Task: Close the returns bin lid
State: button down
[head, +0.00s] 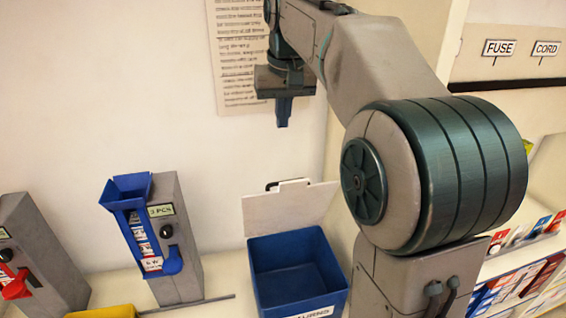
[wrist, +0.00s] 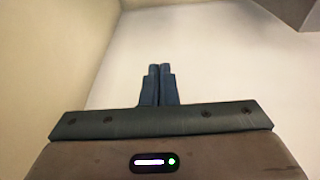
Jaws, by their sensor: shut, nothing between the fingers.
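The returns bin (head: 297,270) is a blue open box with a white label at its front, partly cut by the bottom edge of the head view. Its white lid (head: 290,209) stands raised at the back, tilted up, with a dark handle at its top edge. The inside of the bin looks empty. My gripper (head: 284,112) is above the lid, apart from it, pointing down with its fingers together and empty. In the wrist view my gripper (wrist: 158,70) shows both fingers closed against a plain wall; neither bin nor lid is in that view.
A grey dispenser (head: 178,245) with a blue hopper stands left of the bin. Another grey unit with a red part (head: 30,265) is at far left, near a yellow object (head: 100,312). A printed sheet (head: 238,60) hangs on the wall. Shelves of small boxes (head: 520,275) are at right.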

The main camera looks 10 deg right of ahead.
notch_tip(320, 180, down, 10)
jog(key=s, duration=0.1)
jog(key=shift+s+f, duration=0.15)
jog(key=shift+s, duration=0.25)
jog(key=shift+s+a+f, duration=0.1)
jog(key=shift+a+f, duration=0.05)
dwell(0.3)
